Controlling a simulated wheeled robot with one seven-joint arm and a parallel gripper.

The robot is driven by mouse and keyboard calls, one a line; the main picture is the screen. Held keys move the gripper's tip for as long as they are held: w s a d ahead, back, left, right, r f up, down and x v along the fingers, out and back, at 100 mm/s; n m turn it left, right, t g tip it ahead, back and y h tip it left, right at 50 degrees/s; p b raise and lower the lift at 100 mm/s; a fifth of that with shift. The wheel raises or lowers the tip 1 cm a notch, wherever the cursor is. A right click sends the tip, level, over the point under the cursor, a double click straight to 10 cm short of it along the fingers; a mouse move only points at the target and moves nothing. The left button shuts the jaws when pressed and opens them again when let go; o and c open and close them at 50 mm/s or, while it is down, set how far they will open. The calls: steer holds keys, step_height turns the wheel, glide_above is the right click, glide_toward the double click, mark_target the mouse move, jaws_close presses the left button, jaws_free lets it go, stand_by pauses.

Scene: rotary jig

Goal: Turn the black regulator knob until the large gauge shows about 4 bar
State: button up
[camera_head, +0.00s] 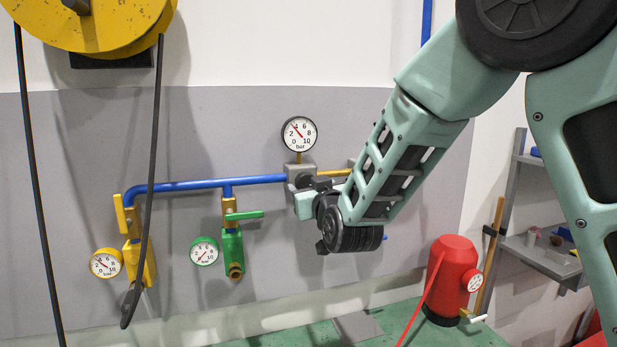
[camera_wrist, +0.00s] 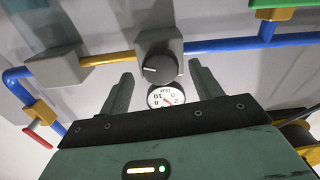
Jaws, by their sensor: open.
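The black regulator knob (camera_wrist: 157,68) sits on a grey block and has a white mark pointing left in the wrist view. In the head view the knob (camera_head: 322,183) shows partly, close to my gripper. The large gauge (camera_head: 299,133) stands above the block; its red needle points up-left, near the 4 as far as I can read. In the wrist view the gauge (camera_wrist: 166,97) is upside down and partly covered by my gripper body. My gripper (camera_wrist: 160,72) is open, with one finger on each side of the knob in the picture. I see no clear contact.
A blue pipe (camera_head: 170,186) runs left to yellow and green valves with small gauges (camera_head: 105,263) (camera_head: 204,251). A black hose (camera_head: 145,180) hangs from the yellow reel (camera_head: 90,22). A red tank (camera_head: 453,275) stands low at the right, beside shelves (camera_head: 545,256).

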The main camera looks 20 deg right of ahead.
steer(key=shift+w, duration=0.95)
steer(key=c, duration=1)
steer(key=shift+o, duration=0.2)
steer(key=shift+f+m+b, duration=0.1)
steer(key=shift+m+b, duration=1)
steer(key=shift+b, duration=1.3)
steer(key=o, duration=1)
steer(key=shift+c, duration=0.2)
steer(key=shift+s, duration=0.1)
